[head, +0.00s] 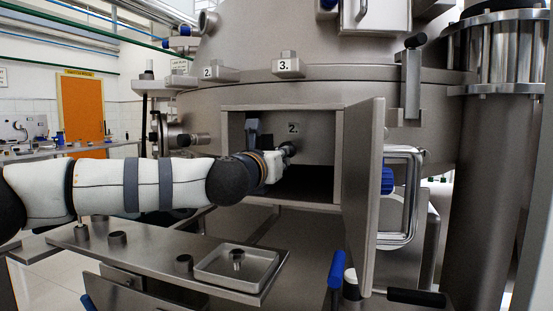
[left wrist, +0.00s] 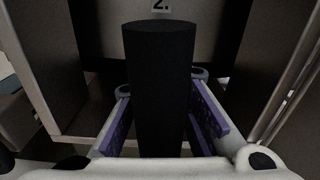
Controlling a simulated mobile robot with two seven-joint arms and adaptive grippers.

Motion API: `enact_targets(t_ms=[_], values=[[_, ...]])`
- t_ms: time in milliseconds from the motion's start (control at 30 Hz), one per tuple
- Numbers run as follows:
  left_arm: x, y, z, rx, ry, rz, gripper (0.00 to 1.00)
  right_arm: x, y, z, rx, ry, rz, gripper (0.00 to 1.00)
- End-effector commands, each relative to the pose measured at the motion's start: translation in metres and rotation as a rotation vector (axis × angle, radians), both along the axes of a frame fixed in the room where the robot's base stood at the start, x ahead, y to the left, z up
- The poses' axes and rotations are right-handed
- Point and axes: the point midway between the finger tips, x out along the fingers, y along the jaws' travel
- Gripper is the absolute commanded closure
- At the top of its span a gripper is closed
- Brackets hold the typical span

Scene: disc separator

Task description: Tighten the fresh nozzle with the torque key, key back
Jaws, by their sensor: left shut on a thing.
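My left gripper (head: 286,151) reaches into the open steel housing (head: 340,150) marked "2.", and its fingertips are inside the opening. In the left wrist view the purple-padded fingers (left wrist: 165,120) are shut on a thick black cylindrical handle, which I take to be the torque key (left wrist: 160,75). The handle stands up large before the camera and hides what lies behind and below it. The nozzle inside the housing cannot be made out, nor whether the key touches it. My right gripper is not in view.
The housing door (head: 364,190) stands open on the right, close to the opening. A steel tray (head: 215,279) with a small metal part (head: 238,257) lies on the bench (head: 150,262). A blue handle (head: 337,268) and a black handle (head: 417,298) are at the front right.

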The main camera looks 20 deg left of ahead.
Motion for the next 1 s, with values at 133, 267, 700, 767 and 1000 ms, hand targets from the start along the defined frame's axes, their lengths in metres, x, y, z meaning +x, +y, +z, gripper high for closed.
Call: enact_targets(t_ms=[133,267,700,767,1000], values=[[0.007,-0.001,-0.001,0.000,0.000,0.000,1.00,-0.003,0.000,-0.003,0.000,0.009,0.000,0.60],[0.008,0.000,0.000,0.000,-0.001,0.000,1.00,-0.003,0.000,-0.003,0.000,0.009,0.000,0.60],[0.012,-0.001,0.000,0.000,0.000,-0.001,1.00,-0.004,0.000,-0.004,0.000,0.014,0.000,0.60],[0.012,-0.001,0.000,0.000,0.000,-0.001,1.00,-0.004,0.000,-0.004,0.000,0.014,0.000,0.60],[0.014,0.000,-0.001,0.000,0.000,0.000,1.00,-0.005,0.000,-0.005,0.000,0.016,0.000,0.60]])
